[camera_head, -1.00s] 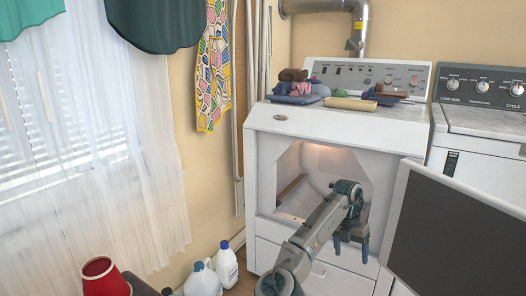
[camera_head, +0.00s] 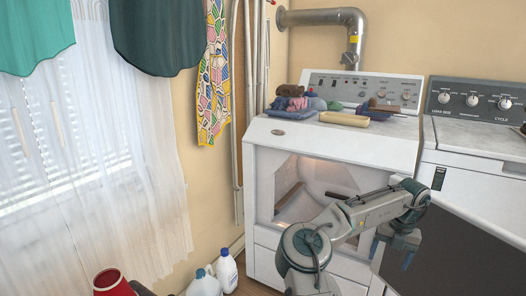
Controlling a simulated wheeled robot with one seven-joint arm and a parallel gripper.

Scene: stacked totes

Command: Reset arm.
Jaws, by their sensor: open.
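My gripper (camera_head: 395,254) hangs at the end of my arm, to the right of the dryer opening and in front of the dark open door panel (camera_head: 452,244). Its fingers point down, apart, with nothing seen between them. My arm reaches across the lower right part of the dryer opening and hides some of it. The white dryer (camera_head: 335,146) stands open with a lit drum, and the part of the drum I can see looks empty.
Folded clothes and small items (camera_head: 300,103) lie on the dryer top. A second white machine (camera_head: 478,146) stands at the right. White jugs (camera_head: 227,270) and a red container (camera_head: 112,283) are on the lower left. Clothes hang above by the curtained window.

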